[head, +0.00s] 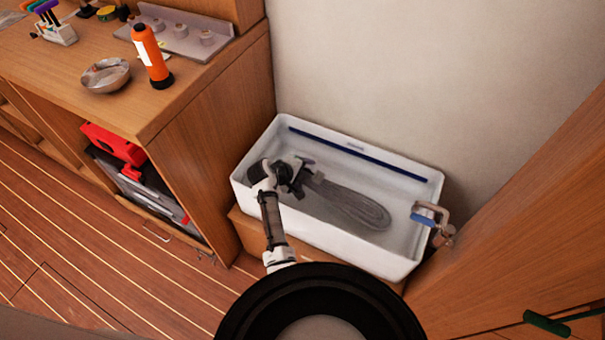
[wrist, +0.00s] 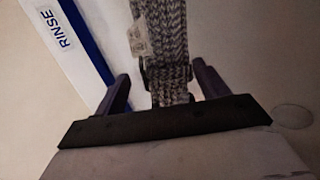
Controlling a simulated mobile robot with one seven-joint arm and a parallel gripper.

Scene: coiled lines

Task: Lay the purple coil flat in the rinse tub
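The rinse tub (head: 410,255) is a white rectangular basin with a blue stripe inside its far wall. In the wrist view a RINSE label (wrist: 62,35) shows beside the stripe. One coil (head: 350,205), looking dark grey rather than clearly purple, lies lengthwise and flat on the tub floor. In the wrist view the coil (wrist: 172,30) is speckled grey, with a dark band and a pale tag. My gripper (head: 302,182) is low inside the tub at the coil's left end. Its fingers (wrist: 163,85) stand apart on either side of the coil, with a gap visible at the left finger.
A clamp-like fitting (head: 432,218) with a blue part sits on the tub's right rim. A wooden counter (head: 200,90) stands left, holding an orange flashlight (head: 150,55) and a metal bowl (head: 106,75). A wall is behind; wooden panelling is at right.

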